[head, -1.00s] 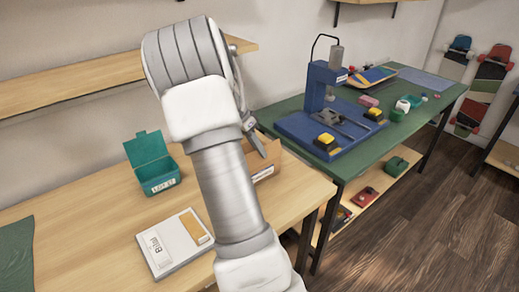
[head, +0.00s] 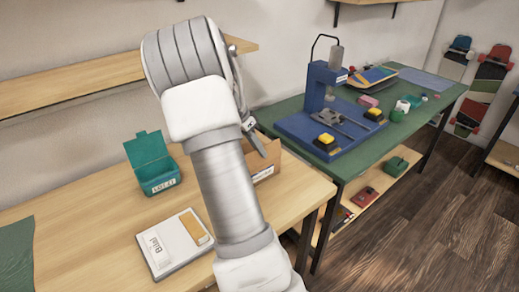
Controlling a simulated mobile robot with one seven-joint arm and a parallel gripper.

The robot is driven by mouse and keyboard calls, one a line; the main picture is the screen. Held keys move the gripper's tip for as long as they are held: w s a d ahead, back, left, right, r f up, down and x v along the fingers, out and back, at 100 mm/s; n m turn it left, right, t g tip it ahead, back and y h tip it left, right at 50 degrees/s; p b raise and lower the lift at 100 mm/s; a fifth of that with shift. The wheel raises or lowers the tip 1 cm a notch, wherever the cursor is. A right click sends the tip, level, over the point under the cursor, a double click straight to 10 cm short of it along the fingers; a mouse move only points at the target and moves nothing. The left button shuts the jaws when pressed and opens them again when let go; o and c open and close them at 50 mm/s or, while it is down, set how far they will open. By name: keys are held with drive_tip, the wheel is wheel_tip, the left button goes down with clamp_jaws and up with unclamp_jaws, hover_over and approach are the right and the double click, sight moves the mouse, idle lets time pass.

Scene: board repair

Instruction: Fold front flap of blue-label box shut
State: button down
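A brown cardboard box (head: 269,160) stands on the wooden bench, partly hidden behind my arm. A pale label (head: 263,174) shows on its near side; its colour is too small to make out. Brown board stands up around the box top, but I cannot tell which flap is which. My gripper (head: 257,145) is at the upper left part of the box, mostly hidden by my own arm. One dark finger shows, pointing down towards the box. I cannot see whether it touches a flap or how far the fingers are apart.
An open teal box (head: 153,165) with a lifted lid and a white-and-orange booklet-like item (head: 173,243) are on the wooden bench (head: 95,225). To the right, a green table (head: 283,108) bears a blue press (head: 318,85) and yellow-topped blocks. A shelf (head: 100,82) runs along the wall.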

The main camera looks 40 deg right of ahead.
sight(267, 161)
drive_tip(key=shift+w+r+p, duration=0.1)
drive_tip(key=shift+p, duration=0.35)
drive_tip(key=g+p, duration=0.1)
drive_tip(key=p, duration=0.1)
drive_tip(key=w+g+p, duration=0.1)
drive_tip(key=p, duration=0.1)
drive_tip(key=shift+n+g, duration=0.3)
drive_tip(key=g+p, duration=0.1)
drive_tip(key=w+f+g+p, duration=0.1)
drive_tip(key=shift+w+d+f+n+g, duration=0.1)
drive_tip(key=shift+d+f+n+g, duration=0.1)
drive_tip(key=shift+n+g, duration=0.15)
drive_tip(key=g, duration=0.1)
drive_tip(key=f+g+b, duration=0.1)
drive_tip(key=shift+w+f+n+g, duration=0.25)
drive_tip(key=shift+w+g, duration=0.1)
drive_tip(key=shift+w, duration=0.05)
drive_tip(key=g+b, duration=0.2)
drive_tip(key=b, duration=0.1)
drive_tip(key=shift+w+f+n, duration=0.25)
drive_tip(key=shift+f+n, duration=0.05)
drive_tip(key=shift+r, duration=0.1)
drive_tip(key=c, duration=1.1)
unclamp_jaws()
